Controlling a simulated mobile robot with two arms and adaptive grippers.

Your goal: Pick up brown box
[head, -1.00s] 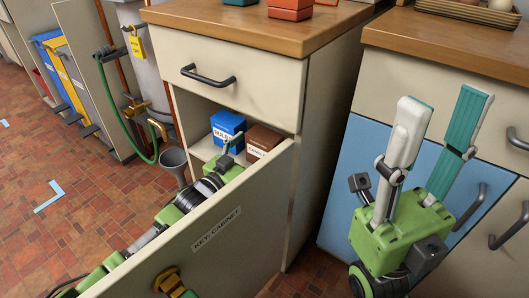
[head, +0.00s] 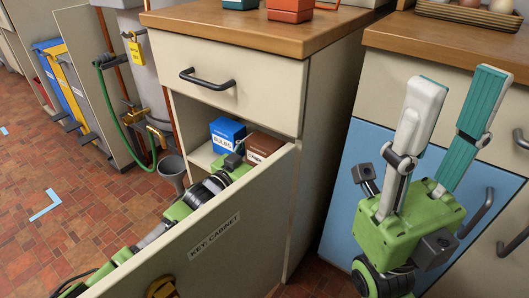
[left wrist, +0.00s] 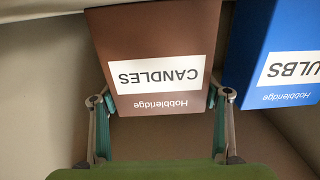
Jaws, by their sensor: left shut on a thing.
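The brown box (head: 264,146), labelled CANDLES, is in the open lower compartment of the cabinet, partly hidden by the open door. It fills the middle of the left wrist view (left wrist: 155,50). My left gripper (head: 238,158) reaches in behind the door. In the left wrist view its fingers (left wrist: 162,100) are on both sides of the brown box, shut on it. Whether the box is off the shelf, I cannot tell. My right gripper (head: 460,82) is open and empty, pointing up before the blue-fronted cabinet.
A blue box (head: 227,136), labelled BULBS, stands close beside the brown box. The open door (head: 215,238), marked KEY CABINET, stands between my left arm and the front. A drawer (head: 225,82) is above the compartment. A grey funnel (head: 172,170) and green hose (head: 128,135) are at left.

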